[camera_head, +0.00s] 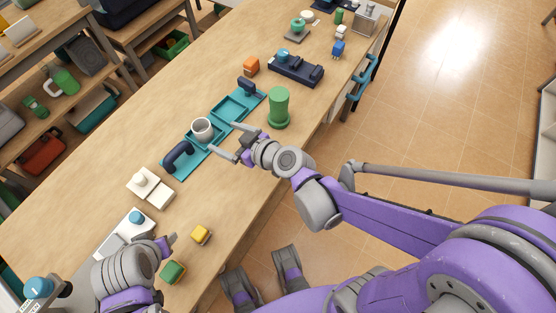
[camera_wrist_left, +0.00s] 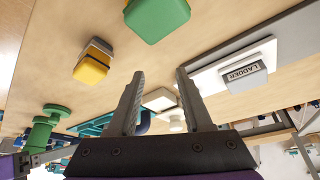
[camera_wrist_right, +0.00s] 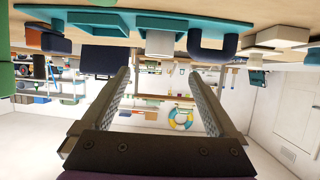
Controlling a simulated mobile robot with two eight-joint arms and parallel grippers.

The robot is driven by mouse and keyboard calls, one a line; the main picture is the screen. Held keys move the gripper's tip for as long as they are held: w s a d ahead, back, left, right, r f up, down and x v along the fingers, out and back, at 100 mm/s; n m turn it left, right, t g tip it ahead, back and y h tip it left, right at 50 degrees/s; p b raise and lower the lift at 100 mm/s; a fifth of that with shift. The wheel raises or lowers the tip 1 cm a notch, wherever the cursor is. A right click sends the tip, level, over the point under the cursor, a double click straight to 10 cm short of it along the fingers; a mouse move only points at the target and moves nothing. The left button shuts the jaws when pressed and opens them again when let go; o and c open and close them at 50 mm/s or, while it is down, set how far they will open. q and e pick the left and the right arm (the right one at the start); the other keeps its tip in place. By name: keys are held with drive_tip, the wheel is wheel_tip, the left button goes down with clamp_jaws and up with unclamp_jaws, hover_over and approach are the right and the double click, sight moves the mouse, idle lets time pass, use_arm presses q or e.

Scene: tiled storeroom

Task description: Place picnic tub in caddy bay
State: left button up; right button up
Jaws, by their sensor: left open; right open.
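The bay (camera_head: 231,108) to the right looks empty. My right gripper (camera_head: 224,138) is open and empty, its fingertips just short of the tub on the near side. In the right wrist view the tub (camera_wrist_right: 160,43) hangs inverted beyond the open fingertips (camera_wrist_right: 160,72), apart from them. My left gripper (camera_wrist_left: 160,73) is open and empty over the near left bench.
A green cylinder (camera_head: 279,108) stands close to the right gripper. A dark blue tray (camera_head: 300,72) and an orange block (camera_head: 251,66) lie farther along. White blocks (camera_head: 150,188), a yellow block (camera_head: 201,235) and a green block (camera_head: 172,272) sit nearer the left arm.

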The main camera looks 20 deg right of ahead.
drive_tip(key=s+d+f+g+h, duration=0.1)
drive_tip(key=s, duration=0.2)
drive_tip(key=s+d+m+g, duration=0.1)
drive_tip(key=s+d+g, duration=0.1)
drive_tip(key=s, duration=0.1)
drive_tip(key=s+d+f+m+g+h, duration=0.1)
drive_tip(key=s, duration=0.3)
drive_tip(key=shift+d+f+h, duration=0.3)
drive_tip(key=shift+d, duration=0.1)
drive_tip(key=s+d+f+m+g+h, duration=0.1)
drive_tip(key=s+d+m+g+h, duration=0.2)
drive_tip(key=s+d, duration=0.4)
drive_tip(key=shift+s+d+f+m+h, duration=0.2)
drive_tip(key=shift+s+m+h, duration=0.15)
drive_tip(key=shift+m+h, duration=0.05)
